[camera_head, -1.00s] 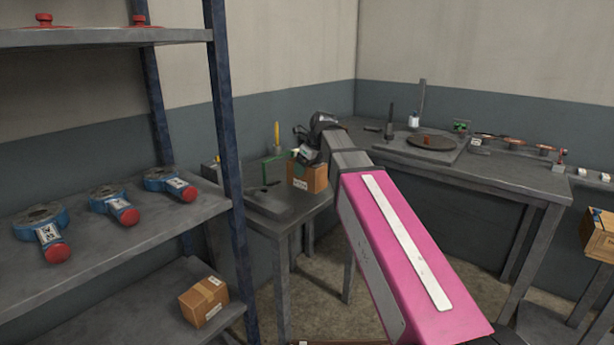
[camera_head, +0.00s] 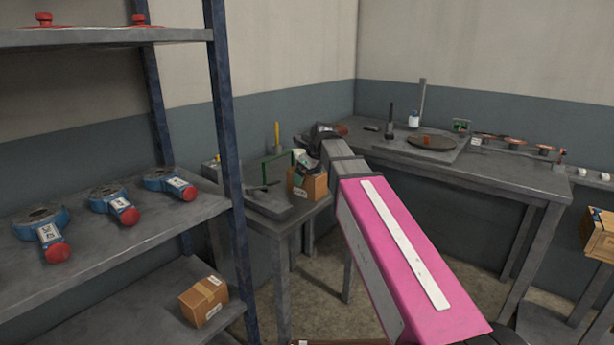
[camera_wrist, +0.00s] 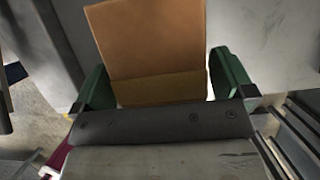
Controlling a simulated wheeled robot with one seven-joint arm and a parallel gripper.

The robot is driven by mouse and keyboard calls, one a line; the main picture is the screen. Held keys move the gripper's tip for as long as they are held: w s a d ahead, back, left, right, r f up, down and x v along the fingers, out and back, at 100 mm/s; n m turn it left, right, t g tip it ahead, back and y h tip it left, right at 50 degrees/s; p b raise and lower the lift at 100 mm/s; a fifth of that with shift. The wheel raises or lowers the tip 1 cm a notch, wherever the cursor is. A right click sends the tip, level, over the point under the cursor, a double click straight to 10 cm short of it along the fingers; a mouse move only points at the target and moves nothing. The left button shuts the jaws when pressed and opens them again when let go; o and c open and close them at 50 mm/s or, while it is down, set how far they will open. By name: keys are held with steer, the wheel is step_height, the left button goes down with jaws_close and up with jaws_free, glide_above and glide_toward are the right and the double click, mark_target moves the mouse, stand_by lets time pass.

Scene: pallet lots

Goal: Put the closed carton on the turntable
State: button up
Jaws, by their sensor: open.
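A brown carton (camera_head: 308,184) stands on the small grey table at centre, under my gripper (camera_head: 303,160). In the wrist view the carton (camera_wrist: 148,40) fills the space between the two green fingers of my gripper (camera_wrist: 165,85). The fingers are open on either side of it; whether they touch it I cannot tell. A second brown carton (camera_head: 204,301), taped shut, sits on the lower shelf at left. A third box (camera_head: 599,234) is at the right edge, partly cut off.
The blue-posted shelf (camera_head: 226,140) stands at left, with several blue valves on its middle board. The small table (camera_head: 283,226) also bears a flat grey device. Around the turntable stand a dark post (camera_head: 390,124), a white bottle (camera_head: 414,119) and several small parts along the back table.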

steer(key=v, duration=1.2)
steer(key=shift+a, duration=0.1)
steer(key=shift+x, duration=6.45)
steer(key=shift+w, duration=0.1)
steer(key=c, duration=1.2)
